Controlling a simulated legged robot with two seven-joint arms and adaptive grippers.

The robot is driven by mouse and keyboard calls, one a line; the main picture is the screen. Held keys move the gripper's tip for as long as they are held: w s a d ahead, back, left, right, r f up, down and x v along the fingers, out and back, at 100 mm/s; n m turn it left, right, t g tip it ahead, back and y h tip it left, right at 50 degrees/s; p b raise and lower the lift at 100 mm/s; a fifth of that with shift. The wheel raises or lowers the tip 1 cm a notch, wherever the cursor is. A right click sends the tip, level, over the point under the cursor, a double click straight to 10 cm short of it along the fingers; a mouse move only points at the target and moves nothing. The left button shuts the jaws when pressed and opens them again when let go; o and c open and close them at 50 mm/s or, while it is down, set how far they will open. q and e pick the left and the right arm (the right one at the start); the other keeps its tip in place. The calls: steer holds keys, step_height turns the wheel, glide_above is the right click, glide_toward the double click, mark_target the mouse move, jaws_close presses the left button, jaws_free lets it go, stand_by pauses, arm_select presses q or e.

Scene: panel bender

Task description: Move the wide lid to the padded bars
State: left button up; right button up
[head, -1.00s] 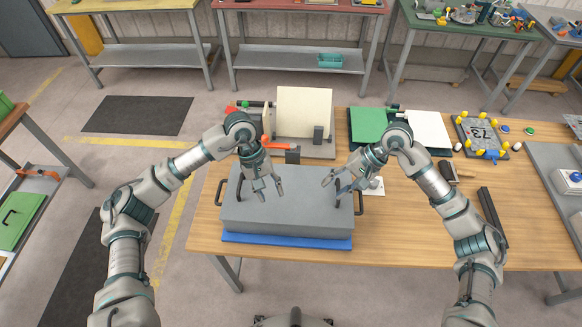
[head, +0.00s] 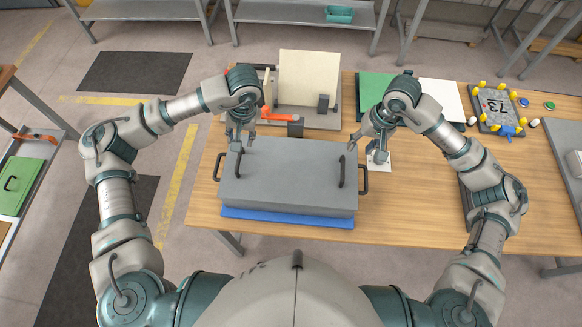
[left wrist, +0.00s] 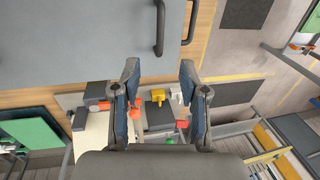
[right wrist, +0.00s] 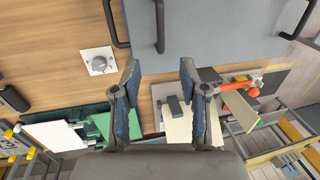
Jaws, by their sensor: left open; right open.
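The wide lid (head: 285,178) is a grey box shape lying flat on a blue layer (head: 285,217) at the table's front. It has a dark bar handle (head: 341,171) near the right end of its top, another (head: 239,162) near the left, and one on each end face. My left gripper (head: 243,146) is open at the lid's back left. My right gripper (head: 366,150) is open at its back right corner. Both wrist views show empty fingers and the lid (left wrist: 75,40) (right wrist: 220,35). A dark piece (head: 465,203) shows beside my right forearm; I cannot tell if it is a padded bar.
Behind the lid stand a cream panel (head: 308,78) and an orange-handled tool (head: 280,115). A white plate with a knob (head: 379,160) lies right of the lid. Green and white sheets (head: 440,95) and a numbered plate with yellow clips (head: 496,108) are at the back right.

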mark_target(239, 161)
arm_select(q)
steer(key=f, duration=0.4)
steer(key=a+f, duration=0.1)
steer(key=f, duration=0.4)
steer(key=a+f, duration=0.1)
steer(key=f, duration=0.3)
steer(key=shift+s+a+f, duration=0.15)
steer(key=shift+a+f, duration=0.05)
steer(key=shift+a, duration=0.05)
arm_select(e)
steer(key=f, duration=0.4)
steer(key=a+f, duration=0.1)
steer(key=f, duration=0.4)
steer(key=a+f, duration=0.1)
steer(key=f, duration=0.3)
steer(key=shift+s+a+f, duration=0.15)
steer(key=shift+a+f, duration=0.05)
steer(key=shift+a, duration=0.05)
arm_select(q)
steer(key=shift+a+f, duration=0.25)
steer(key=shift+f, duration=0.25)
arm_select(e)
steer(key=shift+a+f, duration=0.2)
steer(key=shift+f, duration=0.3)
arm_select(q)
jaws_close()
arm_select(e)
jaws_close()
